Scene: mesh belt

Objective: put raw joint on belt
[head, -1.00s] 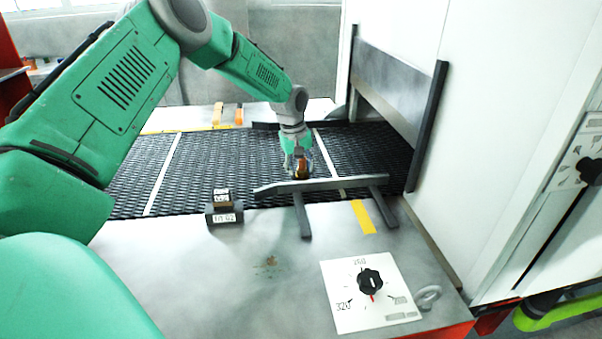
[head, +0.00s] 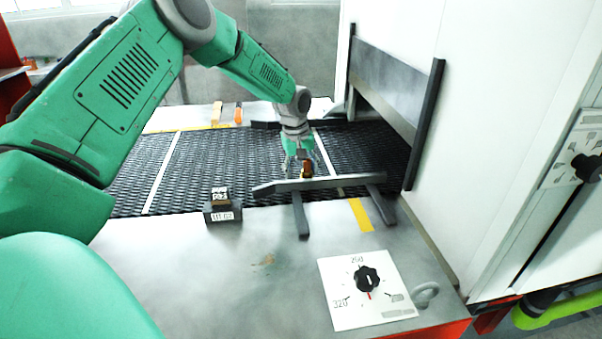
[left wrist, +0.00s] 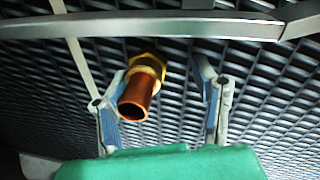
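The raw joint (head: 307,169), a copper tube with a brass hex nut, is at the black mesh belt (head: 230,165), behind the grey guide rail. In the left wrist view the joint (left wrist: 139,92) shows its open tube end toward the camera, with mesh around it. My left gripper (head: 302,163) is low over the belt around the joint. In the left wrist view the gripper's fingers (left wrist: 160,108) are apart, with a clear gap between the joint and the right finger. The joint is close to the left finger; contact is unclear. My right gripper is not in view.
A grey guide rail (head: 318,184) runs along the belt's near edge. A small dark labelled block (head: 222,214) stands on the metal table to its left. A white dial plate (head: 345,305) lies at the front. The white machine wall (head: 480,130) bounds the right side.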

